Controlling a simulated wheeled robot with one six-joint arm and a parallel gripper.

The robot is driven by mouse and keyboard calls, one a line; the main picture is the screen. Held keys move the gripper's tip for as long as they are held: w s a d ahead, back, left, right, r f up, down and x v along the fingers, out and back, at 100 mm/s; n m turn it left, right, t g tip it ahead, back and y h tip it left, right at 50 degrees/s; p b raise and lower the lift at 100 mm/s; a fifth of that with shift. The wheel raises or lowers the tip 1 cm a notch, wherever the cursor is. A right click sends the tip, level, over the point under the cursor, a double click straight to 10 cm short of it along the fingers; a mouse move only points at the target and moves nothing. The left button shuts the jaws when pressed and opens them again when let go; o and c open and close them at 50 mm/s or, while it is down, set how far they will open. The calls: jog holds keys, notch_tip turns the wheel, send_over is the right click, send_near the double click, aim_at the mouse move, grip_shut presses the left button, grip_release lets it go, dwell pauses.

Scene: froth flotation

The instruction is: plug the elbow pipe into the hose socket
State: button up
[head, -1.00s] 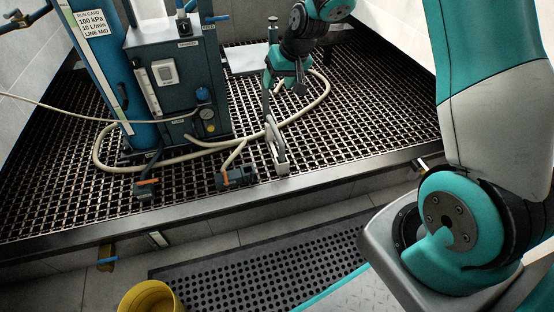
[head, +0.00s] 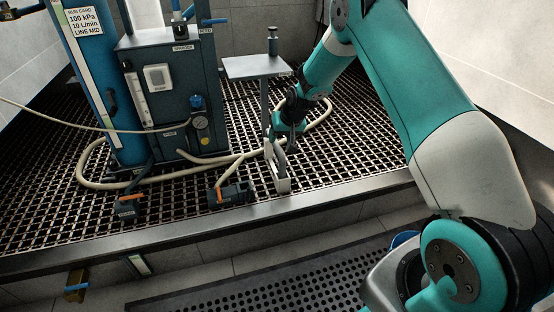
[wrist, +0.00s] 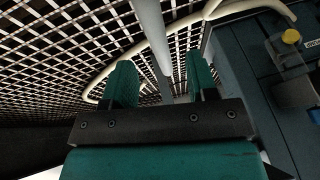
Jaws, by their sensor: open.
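My gripper (head: 284,138) is low over the grating, close beside a pale grey upright piece (head: 280,180) near the front edge. In the wrist view its two teal fingers (wrist: 161,82) are apart, with a grey post (wrist: 150,35) passing between or behind them; I cannot tell which. No elbow pipe can be told for certain; the pale piece may be it or its holder. A dark cylindrical fitting (head: 231,195), possibly the hose socket, lies on the grating with a cream hose (head: 228,166) running to it.
A blue-grey pump cabinet (head: 170,95) and a blue column (head: 90,90) stand at the left. A small grey table (head: 256,67) stands behind my gripper. A dark fitting with an orange handle (head: 127,208) lies at the front left. The grating (head: 360,140) is clear to the right.

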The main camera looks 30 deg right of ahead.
aim_at(278, 145)
jog(key=b+x, duration=0.2)
jog(key=x, duration=0.1)
jog(key=b+x, duration=0.2)
jog(key=shift+s+f, duration=0.3)
jog(key=shift+f, duration=0.1)
jog(key=shift+w+f, duration=0.2)
jog(key=shift+r, duration=0.15)
grip_shut()
